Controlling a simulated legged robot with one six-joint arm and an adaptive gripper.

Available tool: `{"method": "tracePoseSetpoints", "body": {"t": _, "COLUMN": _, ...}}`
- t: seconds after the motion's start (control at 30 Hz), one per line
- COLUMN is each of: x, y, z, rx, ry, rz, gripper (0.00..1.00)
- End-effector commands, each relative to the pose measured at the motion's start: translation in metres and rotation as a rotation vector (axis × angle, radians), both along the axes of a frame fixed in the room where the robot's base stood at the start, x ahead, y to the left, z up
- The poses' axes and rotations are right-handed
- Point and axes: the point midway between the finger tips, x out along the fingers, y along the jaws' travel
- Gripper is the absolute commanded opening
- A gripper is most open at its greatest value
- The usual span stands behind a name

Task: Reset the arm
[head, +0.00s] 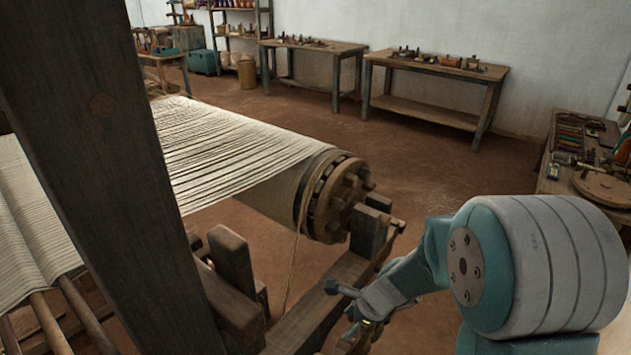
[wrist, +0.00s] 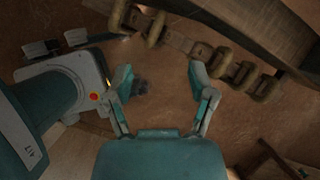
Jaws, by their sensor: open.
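My arm reaches forward from the lower right in the head view, beside the loom's wooden frame. My gripper (head: 350,312) is small there, and its fingers are partly hidden by the wrist. In the wrist view my gripper (wrist: 160,78) shows two fingers spread wide apart. Nothing is between them except the brown floor some way beyond. The fingers appear apart from the loom parts.
The cloth beam (head: 318,195) with pale warp threads (head: 225,150) is left of my arm. A thick wooden post (head: 105,165) stands close at left. A bench with tools (head: 590,200) is at right. Two tables (head: 435,68) line the wall. Open floor (head: 420,165) lies between.

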Motion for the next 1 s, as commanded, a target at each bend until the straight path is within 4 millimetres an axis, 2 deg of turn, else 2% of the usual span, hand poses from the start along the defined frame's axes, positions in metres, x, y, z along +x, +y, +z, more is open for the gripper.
{"method": "tracePoseSetpoints", "body": {"t": 0.03, "x": -0.004, "y": -0.001, "z": 0.020, "rx": -0.019, "ry": -0.055, "rz": 0.078, "gripper": 0.72}}
{"method": "tracePoseSetpoints", "body": {"t": 0.2, "x": -0.023, "y": -0.006, "z": 0.072, "rx": -0.106, "ry": -0.216, "rz": 0.362, "gripper": 0.72}}
{"method": "tracePoseSetpoints", "body": {"t": 0.5, "x": -0.073, "y": -0.024, "z": 0.147, "rx": -0.327, "ry": -0.453, "rz": 0.838, "gripper": 0.72}}
{"method": "tracePoseSetpoints", "body": {"t": 0.8, "x": -0.131, "y": -0.052, "z": 0.199, "rx": -0.622, "ry": -0.598, "rz": 1.277, "gripper": 0.72}}
{"method": "tracePoseSetpoints", "body": {"t": 1.0, "x": -0.163, "y": -0.071, "z": 0.219, "rx": -0.803, "ry": -0.619, "rz": 1.495, "gripper": 0.72}}
